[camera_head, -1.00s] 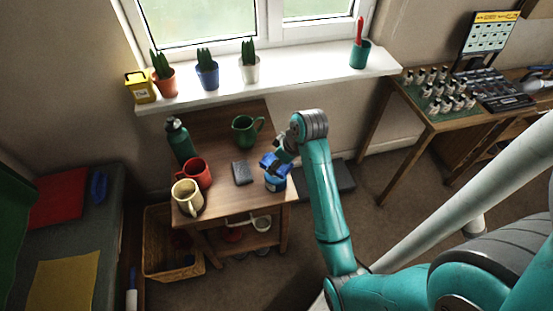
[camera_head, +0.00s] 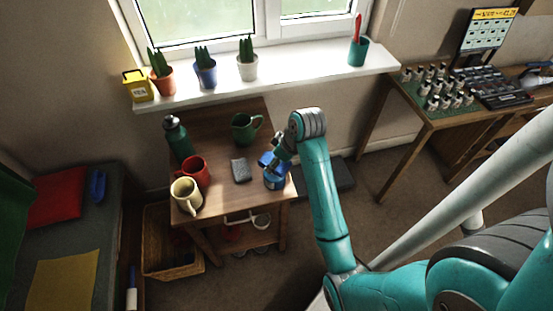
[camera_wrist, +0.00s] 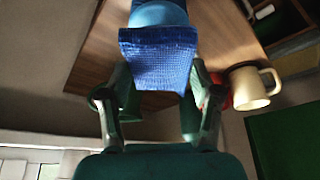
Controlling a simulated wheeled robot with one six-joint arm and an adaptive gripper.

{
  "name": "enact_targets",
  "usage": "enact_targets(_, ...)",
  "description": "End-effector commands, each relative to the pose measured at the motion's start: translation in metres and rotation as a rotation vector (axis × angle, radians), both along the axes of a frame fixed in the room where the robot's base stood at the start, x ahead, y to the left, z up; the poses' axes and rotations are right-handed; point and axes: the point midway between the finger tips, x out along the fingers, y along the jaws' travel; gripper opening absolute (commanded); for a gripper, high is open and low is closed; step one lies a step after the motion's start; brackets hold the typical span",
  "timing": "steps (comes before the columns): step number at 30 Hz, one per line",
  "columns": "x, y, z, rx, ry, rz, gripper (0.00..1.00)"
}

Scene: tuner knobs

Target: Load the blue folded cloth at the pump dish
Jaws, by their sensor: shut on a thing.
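The blue folded cloth (camera_wrist: 158,62) is between the fingers of my gripper (camera_wrist: 158,88) in the wrist view, and my gripper is shut on it. In the head view the cloth (camera_head: 266,160) shows as a small blue patch beside my gripper (camera_head: 279,155). The blue pump dish (camera_head: 275,181) stands near the right edge of the small wooden table, just below my gripper in the picture. In the wrist view its round blue body (camera_wrist: 158,13) is partly hidden behind the cloth. I cannot tell whether cloth and dish touch.
A grey sponge-like block (camera_head: 241,170) lies left of the dish. A green mug (camera_head: 244,130), red mug (camera_head: 196,172), cream mug (camera_head: 186,196) and green bottle (camera_head: 178,138) stand on the table (camera_head: 215,150). Potted plants line the windowsill (camera_head: 300,75) behind.

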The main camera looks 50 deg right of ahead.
Motion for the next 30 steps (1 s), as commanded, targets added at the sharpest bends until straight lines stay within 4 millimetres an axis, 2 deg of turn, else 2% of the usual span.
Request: enact_targets(30, -0.0001, 0.0001, -0.0107, 0.000, 0.000, 0.000, 0.36)
